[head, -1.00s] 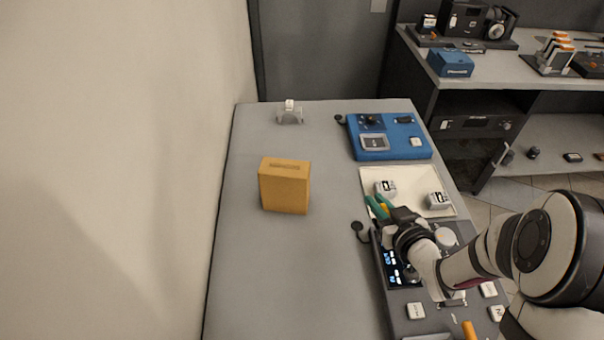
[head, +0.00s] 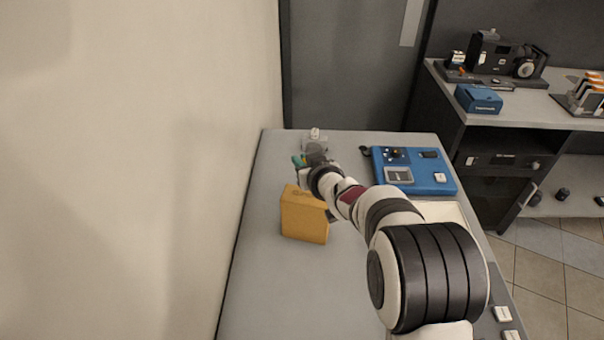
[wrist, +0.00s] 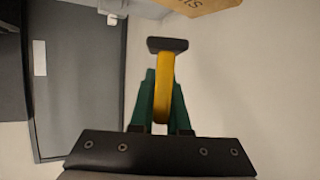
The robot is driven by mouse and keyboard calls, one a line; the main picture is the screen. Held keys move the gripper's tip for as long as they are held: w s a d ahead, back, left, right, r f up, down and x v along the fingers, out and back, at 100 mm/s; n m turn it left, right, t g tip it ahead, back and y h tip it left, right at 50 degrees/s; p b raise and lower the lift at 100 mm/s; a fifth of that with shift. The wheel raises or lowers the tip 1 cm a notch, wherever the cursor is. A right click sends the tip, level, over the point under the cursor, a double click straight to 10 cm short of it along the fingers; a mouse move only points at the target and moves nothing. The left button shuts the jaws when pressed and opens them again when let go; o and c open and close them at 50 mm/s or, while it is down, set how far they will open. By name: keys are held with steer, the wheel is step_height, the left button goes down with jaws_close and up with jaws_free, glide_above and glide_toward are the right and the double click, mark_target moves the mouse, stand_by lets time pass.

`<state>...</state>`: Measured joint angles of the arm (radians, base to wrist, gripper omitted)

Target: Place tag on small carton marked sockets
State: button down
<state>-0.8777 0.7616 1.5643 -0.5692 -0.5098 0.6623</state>
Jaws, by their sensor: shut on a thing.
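The orange-tan carton (head: 303,215) stands upright on the grey table, with blurred dark marking on its top. Part of it shows at the top of the wrist view (wrist: 205,5), with a few dark letters too cropped to read fully. My gripper (head: 299,160) is beyond the carton's far side in the head view, apparently above the table. In the wrist view its green fingers (wrist: 161,100) are shut on a yellow piece (wrist: 163,90) with a dark flat block (wrist: 167,44) at its far end. I cannot tell whether this piece is the tag.
A small clear stand (head: 315,140) is at the table's far end, close to my gripper. A blue device (head: 425,180) lies at the far right. A pale tray (head: 445,212) is partly hidden by my arm. The table left of and in front of the carton is clear.

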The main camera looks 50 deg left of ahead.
steer(key=shift+f, duration=1.95)
steer(key=c, duration=0.9)
jaws_free()
steer(key=shift+f, duration=0.1)
